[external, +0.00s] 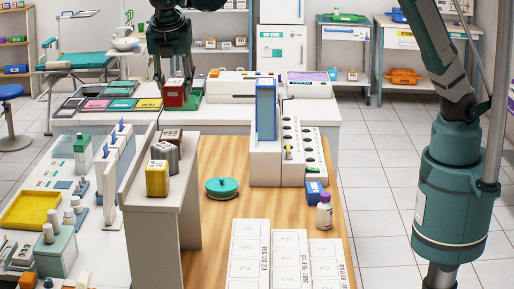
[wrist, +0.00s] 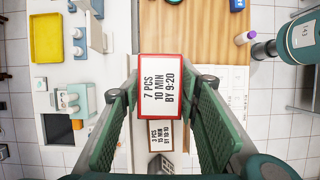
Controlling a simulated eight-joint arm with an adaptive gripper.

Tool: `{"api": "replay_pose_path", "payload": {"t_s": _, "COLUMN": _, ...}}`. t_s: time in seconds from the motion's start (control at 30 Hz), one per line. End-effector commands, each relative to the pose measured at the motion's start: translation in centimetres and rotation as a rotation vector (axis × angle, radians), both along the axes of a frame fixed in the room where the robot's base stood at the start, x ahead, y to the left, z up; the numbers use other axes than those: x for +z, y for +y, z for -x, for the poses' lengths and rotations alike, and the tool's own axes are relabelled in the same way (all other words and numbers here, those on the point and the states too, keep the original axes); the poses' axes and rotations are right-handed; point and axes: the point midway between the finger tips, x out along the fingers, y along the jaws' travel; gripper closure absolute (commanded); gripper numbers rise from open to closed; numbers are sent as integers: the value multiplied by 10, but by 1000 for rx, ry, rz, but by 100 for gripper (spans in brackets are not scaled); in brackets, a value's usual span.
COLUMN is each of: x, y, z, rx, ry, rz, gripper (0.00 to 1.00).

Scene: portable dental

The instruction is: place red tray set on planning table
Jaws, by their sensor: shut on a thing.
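The red tray set shows as a red-edged box (external: 174,97) with a white label. In the wrist view the red tray set (wrist: 168,85) reads "7 PCS 10 MIN BY 9:20". My gripper (external: 180,92) is shut on it, with a finger on each side. It holds the box up, in front of the back counter in the external view; its exact height is unclear. A wooden table (external: 213,165) carries white numbered sheets (external: 265,250). No sign readable here names the planning table.
A narrow white shelf (external: 190,188) carries a yellow box (external: 157,180), a grey box (external: 163,155) and a brown box. The wood around the dish is clear.

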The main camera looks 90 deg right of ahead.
Motion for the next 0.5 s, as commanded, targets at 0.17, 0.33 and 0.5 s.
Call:
{"api": "replay_pose_path", "payload": {"t_s": 0.17, "x": -3, "y": 0, "z": 0, "rx": 0, "ry": 0, "rz": 0, "gripper": 83}}
{"api": "replay_pose_path", "payload": {"t_s": 0.33, "x": -2, "y": 0, "z": 0, "rx": 0, "ry": 0, "rz": 0, "gripper": 83}}
{"api": "replay_pose_path", "payload": {"t_s": 0.5, "x": -7, "y": 0, "z": 0, "rx": 0, "ry": 0, "rz": 0, "gripper": 83}}
